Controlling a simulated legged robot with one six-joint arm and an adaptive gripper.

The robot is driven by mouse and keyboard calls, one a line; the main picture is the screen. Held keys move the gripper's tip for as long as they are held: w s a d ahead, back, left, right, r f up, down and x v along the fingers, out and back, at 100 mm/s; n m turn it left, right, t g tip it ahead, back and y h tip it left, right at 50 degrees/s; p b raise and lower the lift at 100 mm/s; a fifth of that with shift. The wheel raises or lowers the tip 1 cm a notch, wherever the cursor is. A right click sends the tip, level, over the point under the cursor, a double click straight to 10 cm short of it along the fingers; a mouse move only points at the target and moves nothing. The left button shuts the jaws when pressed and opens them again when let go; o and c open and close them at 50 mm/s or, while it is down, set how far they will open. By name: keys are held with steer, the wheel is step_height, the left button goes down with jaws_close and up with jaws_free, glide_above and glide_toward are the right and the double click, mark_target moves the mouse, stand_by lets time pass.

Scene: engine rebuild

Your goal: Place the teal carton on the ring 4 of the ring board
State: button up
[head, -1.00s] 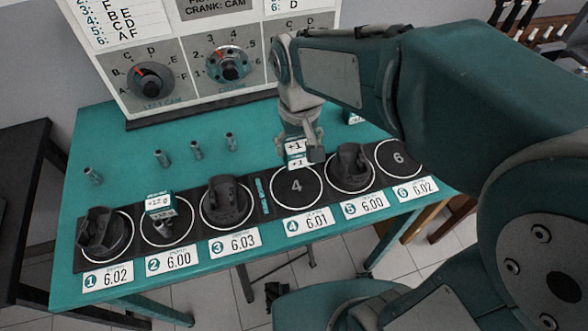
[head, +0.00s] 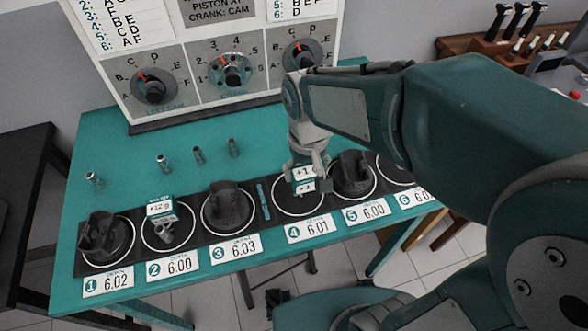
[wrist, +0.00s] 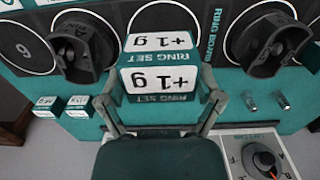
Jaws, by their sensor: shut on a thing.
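My gripper (head: 309,178) is shut on the teal and white carton (head: 305,173), marked "+1 g" and "RING SET". In the wrist view the carton (wrist: 160,78) sits between both fingers. In the head view it is over ring 4 (head: 283,209) of the ring board (head: 253,222), covering the numeral and the ring's upper middle. I cannot tell whether the carton touches the board. In the wrist view the carton hides most of ring 4.
Dark pistons stand on ring 1 (head: 101,236), ring 3 (head: 228,205) and ring 5 (head: 353,172), close beside ring 4. Ring 2 holds a "+12 g" carton (head: 160,207) and small metal parts. Two more cartons (wrist: 62,106) stand on the teal table behind the board.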

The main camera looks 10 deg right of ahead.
steer(key=w+f, duration=0.2)
steer(key=w+a+f, duration=0.1)
steer(key=w+f, duration=0.3)
steer(key=shift+w+a+f, duration=0.1)
steer(key=shift+a+f, duration=0.15)
steer(key=shift+a, duration=0.1)
steer(key=shift+f, duration=1.6)
steer(key=shift+f, duration=0.1)
steer(key=o, duration=0.9)
steer(key=shift+w, duration=0.1)
step_height(320, 180, up, 12)
steer(key=s+d+r+m+t, duration=0.1)
steer(key=s+d+r+t, duration=0.1)
steer(key=s+d, duration=0.3)
steer(key=s+d+r+m+t, duration=0.1)
steer(key=s+d+r+t, duration=0.2)
steer(key=s, duration=0.6)
steer(key=d+r, duration=0.2)
steer(key=d, duration=0.1)
steer(key=shift+s+r+t, duration=0.25)
steer(key=shift+t, duration=0.05)
